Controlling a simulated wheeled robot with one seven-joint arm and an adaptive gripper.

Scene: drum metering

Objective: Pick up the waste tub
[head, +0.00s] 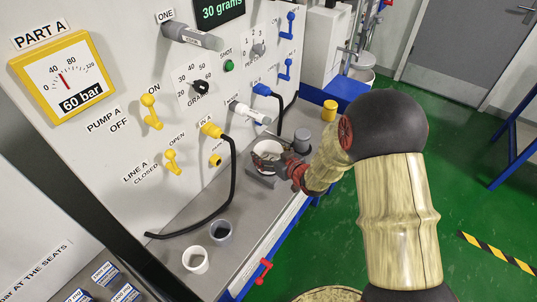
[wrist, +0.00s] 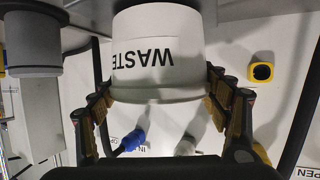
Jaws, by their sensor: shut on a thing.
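The waste tub (wrist: 157,50) is a white round tub marked WASTE, and its lettering appears upside down in the wrist view. It also shows in the head view as a white round rim (head: 267,149) at the far part of the bench. My gripper (head: 285,166) reaches it from the right, and its fingers (wrist: 160,105) sit on both sides of the tub, shut on it. The tub's lower part is partly hidden by my gripper in the head view. I cannot tell whether its base touches the bench.
The grey bench (head: 180,225) carries a white cup (head: 195,261) and a grey cup (head: 221,232) at the near end. A grey cylinder (head: 302,139) stands just beyond the tub. A black hose (head: 228,185) hangs from the yellow plug, and the panel (head: 120,80) rises close behind.

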